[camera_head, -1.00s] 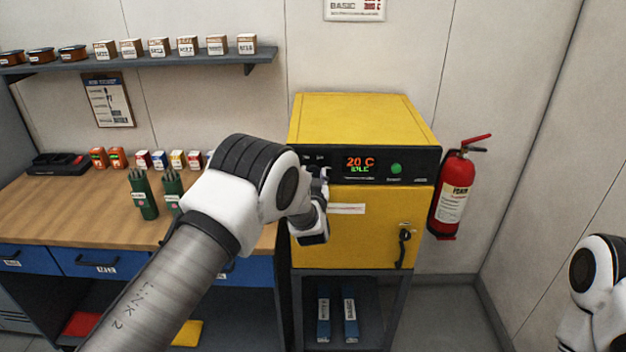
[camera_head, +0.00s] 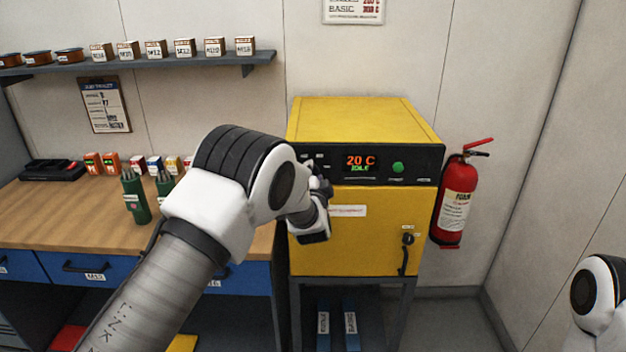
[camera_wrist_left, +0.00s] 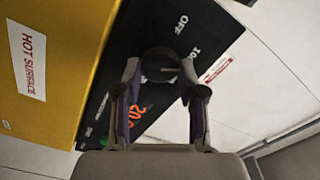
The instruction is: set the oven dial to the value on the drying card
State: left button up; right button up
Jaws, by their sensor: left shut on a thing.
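The yellow oven (camera_head: 345,235) stands on a dark stand; its black panel carries a display (camera_head: 360,163) reading 20 C and IDLE, and a green button (camera_head: 398,168). The round dark dial (camera_wrist_left: 160,62) shows in the left wrist view between the fingers, with OFF printed beside it. My left gripper (camera_head: 322,182) is at the panel's left part, and in the left wrist view its fingers (camera_wrist_left: 163,88) are shut on the dial. In the head view the arm hides the dial. A wall card (camera_head: 354,10) is cut off at the top; BASIC is readable. My right gripper is out of view.
A red extinguisher (camera_head: 458,205) hangs right of the oven. A wooden bench (camera_head: 60,215) at left bears green rod holders (camera_head: 135,197) and small boxes. A clipboard (camera_head: 105,105) hangs below the shelf (camera_head: 150,65). HOT SURFACE is labelled on the oven (camera_wrist_left: 30,60).

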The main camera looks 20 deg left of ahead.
pick_arm(q)
jog(key=m+b, duration=0.1)
jog(key=m, duration=1)
jog(key=shift+m, duration=0.4)
jog(key=o, duration=0.9)
jog(key=shift+c, duration=0.2)
jog(key=shift+o, duration=1.2)
jog(key=shift+w, duration=0.1)
jog(key=shift+f, duration=0.15)
